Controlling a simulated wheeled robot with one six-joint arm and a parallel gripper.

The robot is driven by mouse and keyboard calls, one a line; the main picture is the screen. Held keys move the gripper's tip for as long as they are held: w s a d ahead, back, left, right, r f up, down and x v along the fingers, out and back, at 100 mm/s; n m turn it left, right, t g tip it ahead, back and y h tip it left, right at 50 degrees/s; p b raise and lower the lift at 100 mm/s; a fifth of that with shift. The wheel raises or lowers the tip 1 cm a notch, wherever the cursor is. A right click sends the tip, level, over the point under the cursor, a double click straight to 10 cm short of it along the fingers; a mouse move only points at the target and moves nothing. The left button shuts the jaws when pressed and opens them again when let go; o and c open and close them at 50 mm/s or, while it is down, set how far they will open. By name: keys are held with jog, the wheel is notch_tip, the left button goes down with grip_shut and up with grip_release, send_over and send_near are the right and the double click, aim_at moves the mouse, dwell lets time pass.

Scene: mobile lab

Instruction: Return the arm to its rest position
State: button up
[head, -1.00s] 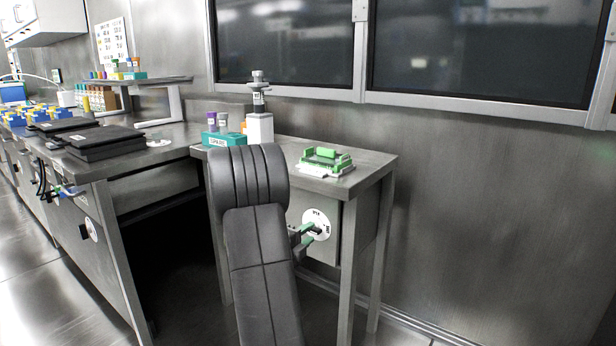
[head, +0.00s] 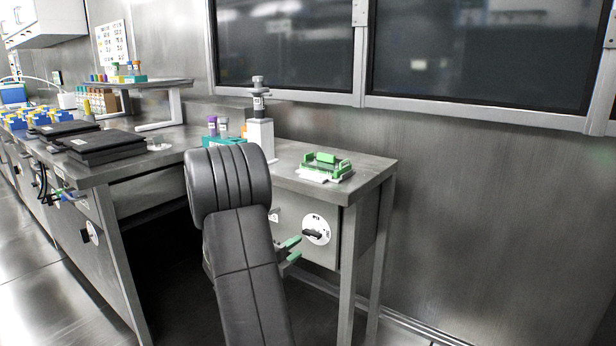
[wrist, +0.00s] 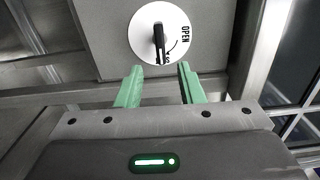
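My gripper (head: 289,250) has green fingers and shows just right of my dark arm, in front of the small table's cabinet. In the wrist view my gripper (wrist: 158,85) has its two green fingers apart with nothing between them. A white round dial (head: 316,230) with a black knob is on the cabinet front. It also shows in the wrist view as a dial (wrist: 148,45) marked "OPEN", ahead of the fingertips. The fingers look clear of the knob. My arm hides part of the cabinet and the table's left side.
The small metal table (head: 372,178) holds a green and white device (head: 326,167), a white stand (head: 260,136) and a teal tube rack (head: 226,140). A longer bench (head: 112,172) with black flat devices (head: 103,146) stands at left. Floor is open at lower left.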

aim_at(311, 235)
jog(key=b+x, duration=0.1)
jog(key=x, duration=0.7)
jog(key=shift+r, duration=0.1)
jog(key=n+p, duration=0.1)
jog(key=n, duration=0.1)
jog(key=n+p, duration=0.1)
jog(key=n, duration=0.1)
jog(key=shift+s+a+r+p, duration=0.1)
jog(key=shift+r+p, duration=0.2)
jog(key=shift+r, duration=0.05)
jog(key=shift+n+p, duration=1)
jog(key=shift+p, duration=0.15)
jog(key=shift+n+p, duration=0.55)
jog(key=shift+n, duration=0.05)
jog(key=shift+f, duration=0.1)
